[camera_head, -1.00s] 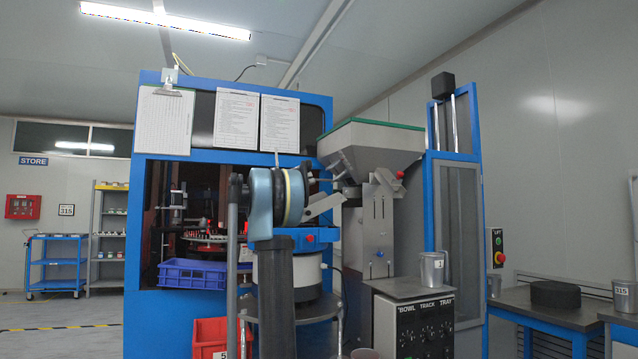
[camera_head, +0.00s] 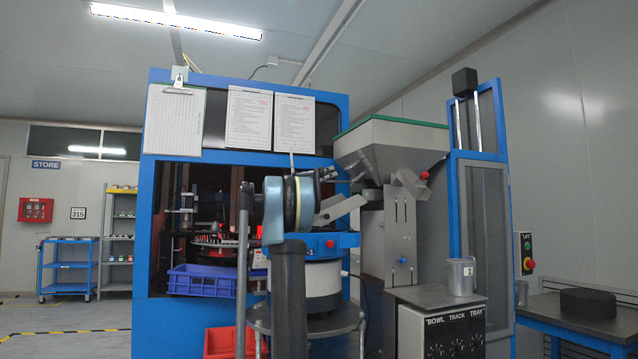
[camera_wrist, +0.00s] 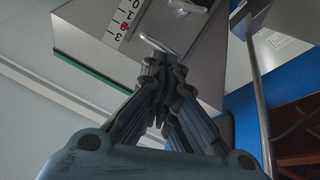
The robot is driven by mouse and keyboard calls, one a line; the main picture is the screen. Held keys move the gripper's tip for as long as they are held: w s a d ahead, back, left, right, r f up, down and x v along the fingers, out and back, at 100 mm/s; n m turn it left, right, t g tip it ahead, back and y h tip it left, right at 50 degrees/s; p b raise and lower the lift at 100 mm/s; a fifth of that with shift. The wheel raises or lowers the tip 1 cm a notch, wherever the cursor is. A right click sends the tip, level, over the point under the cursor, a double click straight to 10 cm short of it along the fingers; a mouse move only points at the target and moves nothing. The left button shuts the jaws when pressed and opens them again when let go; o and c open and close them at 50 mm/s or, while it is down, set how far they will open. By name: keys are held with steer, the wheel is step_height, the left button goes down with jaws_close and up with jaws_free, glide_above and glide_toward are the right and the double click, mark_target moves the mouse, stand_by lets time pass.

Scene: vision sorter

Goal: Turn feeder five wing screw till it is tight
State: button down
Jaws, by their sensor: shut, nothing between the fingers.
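My gripper (camera_head: 328,173) is shut and empty, in front of the left face of the hopper (camera_head: 385,152) in the head view. In the wrist view my gripper (camera_wrist: 163,62) has its fingertips together close to a thin bent metal piece (camera_wrist: 160,44) by the hopper; I cannot tell if they touch. The feeder stand (camera_head: 386,236) below the hopper carries a blue knob (camera_head: 403,260), and a red knob (camera_head: 424,175) sits higher up. I cannot make out for certain which part is the wing screw, and no feeder number is readable.
A round white bowl unit (camera_head: 306,280) stands below my arm. The control box (camera_head: 440,330) with a metal cup (camera_head: 460,276) is at right. A blue crate (camera_head: 202,280) lies in the machine opening. A blue-framed post (camera_head: 480,210) stands right of the hopper.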

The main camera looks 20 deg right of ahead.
mark_target(354, 181)
steer(key=shift+s+d+f, duration=0.3)
steer(key=shift+s+d, duration=0.05)
steer(key=shift+d, duration=0.5)
steer(key=shift+s+d+f, duration=0.3)
steer(key=shift+d+f, duration=0.05)
steer(key=shift+d, duration=0.45)
steer(key=shift+s+d+f, duration=0.3)
steer(key=shift+s+d, duration=0.05)
steer(key=shift+d, duration=0.5)
